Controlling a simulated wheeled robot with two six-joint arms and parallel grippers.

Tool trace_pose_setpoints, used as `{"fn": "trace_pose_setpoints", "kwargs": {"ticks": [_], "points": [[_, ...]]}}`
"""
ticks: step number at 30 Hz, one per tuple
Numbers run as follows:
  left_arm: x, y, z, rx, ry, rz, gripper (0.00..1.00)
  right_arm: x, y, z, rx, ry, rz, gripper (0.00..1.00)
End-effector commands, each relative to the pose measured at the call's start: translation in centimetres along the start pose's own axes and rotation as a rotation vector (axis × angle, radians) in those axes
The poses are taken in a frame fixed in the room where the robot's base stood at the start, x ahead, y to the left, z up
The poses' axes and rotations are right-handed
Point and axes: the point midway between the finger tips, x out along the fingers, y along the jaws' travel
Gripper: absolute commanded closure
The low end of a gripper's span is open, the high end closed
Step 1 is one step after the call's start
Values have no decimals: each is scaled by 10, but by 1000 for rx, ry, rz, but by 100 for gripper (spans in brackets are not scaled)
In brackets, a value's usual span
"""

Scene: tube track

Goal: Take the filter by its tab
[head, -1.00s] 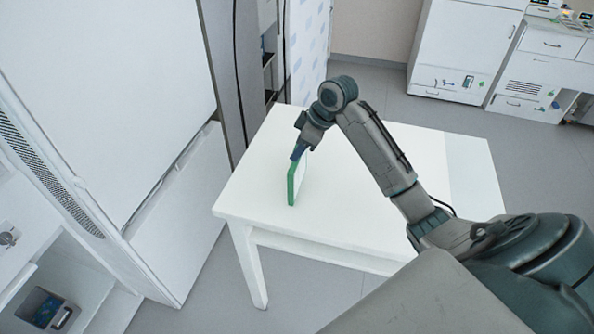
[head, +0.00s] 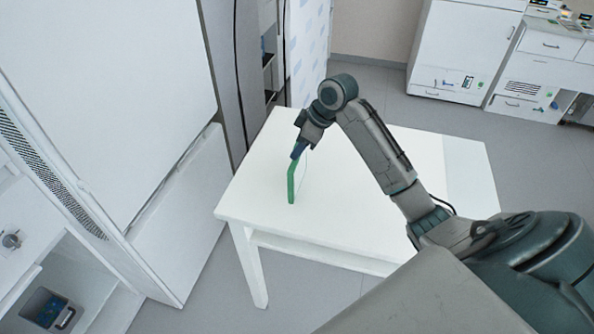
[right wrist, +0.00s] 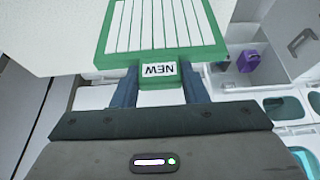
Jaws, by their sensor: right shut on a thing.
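The filter (head: 291,186) is a flat panel with a green frame, standing on edge on the white table in the head view. The right wrist view shows its white pleated face and green frame (right wrist: 165,55), with a green tab (right wrist: 158,76) labelled "NEW", upside down in the picture. My right gripper (head: 297,152) is at the filter's upper end. In the right wrist view its two blue fingers (right wrist: 158,84) are on either side of the tab, shut on it. Whether the filter's lower edge touches the table is hard to tell. My left gripper is not in view.
The white table (head: 350,220) is otherwise bare, with free room to the right of the filter. A tall white cabinet (head: 110,90) stands close on the left. White drawers (head: 550,45) stand at the far right. A purple object (right wrist: 247,61) shows in the right wrist view.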

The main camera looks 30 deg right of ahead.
Motion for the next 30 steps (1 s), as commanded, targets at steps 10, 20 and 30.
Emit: {"fn": "trace_pose_setpoints", "kwargs": {"ticks": [10,20,30], "points": [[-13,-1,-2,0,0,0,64,-20,0,-10,0,1,0,83],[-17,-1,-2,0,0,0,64,-37,0,-18,-1,2,0,83],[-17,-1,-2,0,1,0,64,-55,0,-27,-1,0,0,83]]}}
